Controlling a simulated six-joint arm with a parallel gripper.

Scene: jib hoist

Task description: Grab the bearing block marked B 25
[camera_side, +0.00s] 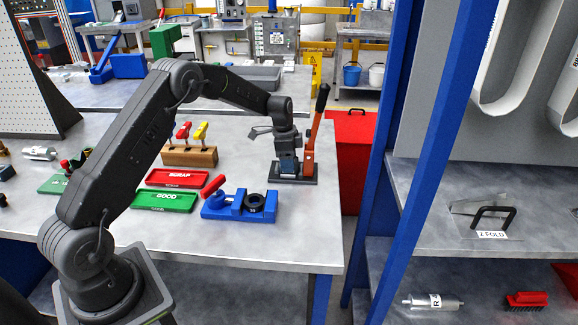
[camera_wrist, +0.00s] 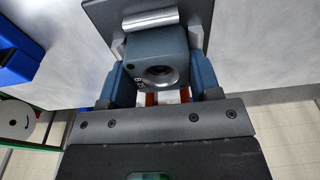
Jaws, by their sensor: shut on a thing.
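A blue-grey bearing block (camera_wrist: 157,62) with a round bore sits between the two blue fingers of my gripper (camera_wrist: 160,85) in the wrist view. The fingers are shut on its sides. In the side view the block (camera_side: 289,167) is low under my gripper (camera_side: 288,157), over the dark base plate of an orange-lever press. I cannot tell whether it touches the plate.
The orange lever (camera_side: 309,143) with a black handle stands close right of my gripper. A blue vise (camera_side: 222,207), a green GOOD tray (camera_side: 150,200), a red SCRAP tray (camera_side: 160,178) and a wooden tool block (camera_side: 190,157) lie to the left. The table's right edge is near.

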